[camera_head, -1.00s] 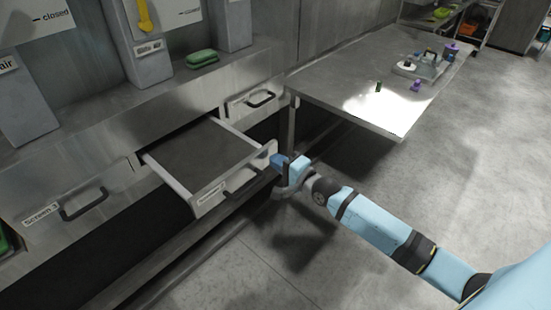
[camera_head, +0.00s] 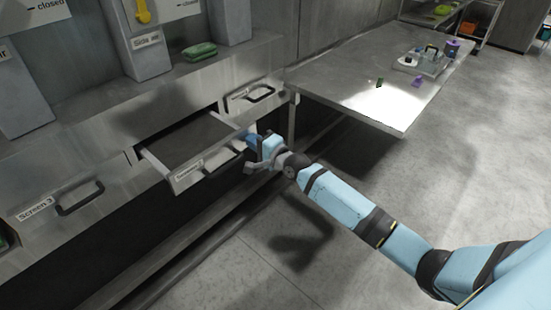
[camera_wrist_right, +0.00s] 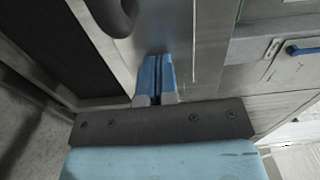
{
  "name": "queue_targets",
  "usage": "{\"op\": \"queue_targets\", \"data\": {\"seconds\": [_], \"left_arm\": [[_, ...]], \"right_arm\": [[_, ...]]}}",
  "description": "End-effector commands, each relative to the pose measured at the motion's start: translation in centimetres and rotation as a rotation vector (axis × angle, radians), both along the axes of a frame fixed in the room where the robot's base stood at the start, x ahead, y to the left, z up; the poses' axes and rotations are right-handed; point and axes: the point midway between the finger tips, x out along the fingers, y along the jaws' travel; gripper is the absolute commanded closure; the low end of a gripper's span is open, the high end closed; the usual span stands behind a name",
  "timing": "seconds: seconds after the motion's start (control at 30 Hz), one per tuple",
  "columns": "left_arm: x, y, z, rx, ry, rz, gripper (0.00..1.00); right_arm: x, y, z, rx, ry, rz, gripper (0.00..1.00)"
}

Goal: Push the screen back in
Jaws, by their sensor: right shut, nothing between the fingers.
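The screen (camera_head: 190,145) is a flat drawer with a dark mesh floor, pale side rails and a labelled metal front with a black handle. It stands partly out of its slot in the steel cabinet, between two closed drawer fronts. My right gripper (camera_head: 250,138) is shut and empty, with its blue fingertips at the right end of the screen's front. In the right wrist view the shut blue fingers (camera_wrist_right: 155,76) point at the metal front beside the dark handle (camera_wrist_right: 114,14); they seem to touch it. My left gripper is not in view.
The closed Screen 3 drawer (camera_head: 62,200) is at the left, and another closed drawer (camera_head: 249,95) is at the right. A green sponge-like block (camera_head: 199,52) lies on the ledge above. A steel table (camera_head: 350,90) stands at the right. The floor in front is clear.

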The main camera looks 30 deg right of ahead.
Motion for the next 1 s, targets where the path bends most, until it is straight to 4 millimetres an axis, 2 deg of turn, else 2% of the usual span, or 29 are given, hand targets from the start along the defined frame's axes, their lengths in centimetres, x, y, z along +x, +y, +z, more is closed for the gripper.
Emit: {"op": "queue_targets", "data": {"seconds": [0.03, 0.2, 0.4, 0.5, 0.7, 1.0], "left_arm": [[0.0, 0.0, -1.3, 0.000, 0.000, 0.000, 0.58], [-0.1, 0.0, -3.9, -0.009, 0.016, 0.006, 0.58], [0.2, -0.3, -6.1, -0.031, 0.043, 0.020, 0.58], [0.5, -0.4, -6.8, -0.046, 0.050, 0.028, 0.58], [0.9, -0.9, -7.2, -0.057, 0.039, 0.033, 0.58], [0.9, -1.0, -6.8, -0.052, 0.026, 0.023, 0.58]], "right_arm": [[1.8, 0.6, -0.4, 0.004, -0.004, 0.000, 1.00], [6.9, 2.6, -0.5, 0.005, -0.004, 0.000, 1.00], [11.9, 4.4, -0.7, 0.002, -0.002, 0.001, 1.00], [13.8, 5.1, -0.5, 0.002, -0.002, 0.001, 1.00], [16.2, 5.9, -0.3, 0.002, 0.001, 0.001, 1.00], [17.0, 6.1, 0.1, 0.000, -0.001, -0.001, 1.00]]}}
